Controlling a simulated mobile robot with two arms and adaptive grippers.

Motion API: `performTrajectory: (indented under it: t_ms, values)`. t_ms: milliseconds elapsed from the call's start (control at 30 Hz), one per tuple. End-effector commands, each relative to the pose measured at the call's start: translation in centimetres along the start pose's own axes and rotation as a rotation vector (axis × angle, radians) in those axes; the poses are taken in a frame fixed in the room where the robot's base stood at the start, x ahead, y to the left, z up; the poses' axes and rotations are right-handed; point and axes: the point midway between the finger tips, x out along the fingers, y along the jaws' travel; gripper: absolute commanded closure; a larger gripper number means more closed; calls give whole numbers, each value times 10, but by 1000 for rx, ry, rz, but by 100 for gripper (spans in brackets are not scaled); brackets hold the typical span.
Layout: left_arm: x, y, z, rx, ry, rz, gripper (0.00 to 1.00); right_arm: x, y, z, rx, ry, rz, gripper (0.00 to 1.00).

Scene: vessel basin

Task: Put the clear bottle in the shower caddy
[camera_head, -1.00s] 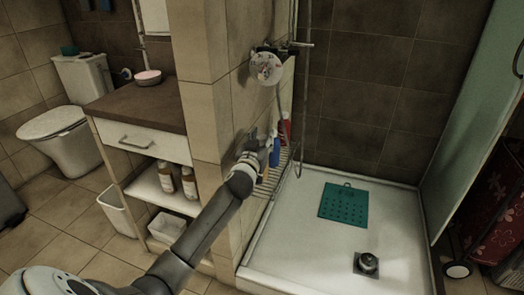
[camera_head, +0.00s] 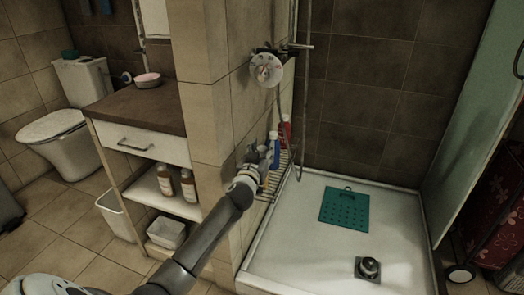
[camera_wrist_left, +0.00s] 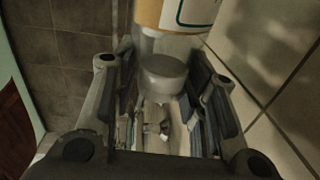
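In the head view my left gripper (camera_head: 262,160) is beside the tiled wall, at the near end of the wire shower caddy (camera_head: 280,172). A little orange shows just below the gripper there; most of the bottle is hidden. I cannot tell whether it touches the caddy. My right gripper is out of view.
A blue bottle (camera_head: 277,152) and a red bottle (camera_head: 286,130) stand in the caddy, close to my gripper. The shower hose and control (camera_head: 267,70) are above. The white shower tray (camera_head: 300,230) holds a green mat (camera_head: 345,208). A shelf unit (camera_head: 155,180) stands left of the wall.

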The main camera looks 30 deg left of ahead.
Motion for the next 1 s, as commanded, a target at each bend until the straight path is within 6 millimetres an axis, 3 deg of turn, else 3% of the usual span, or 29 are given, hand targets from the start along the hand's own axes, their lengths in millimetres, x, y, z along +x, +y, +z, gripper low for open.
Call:
performTrajectory:
  t_ms: [100, 567, 1000]
  values:
    - [0, 0, 0, 0, -1, 0, 41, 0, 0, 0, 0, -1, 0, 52]
    - [-2, 0, -2, 0, -1, 0, 41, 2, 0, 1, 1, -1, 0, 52]
    - [-79, 1, -1, -2, -3, 0, 41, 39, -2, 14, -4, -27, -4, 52]
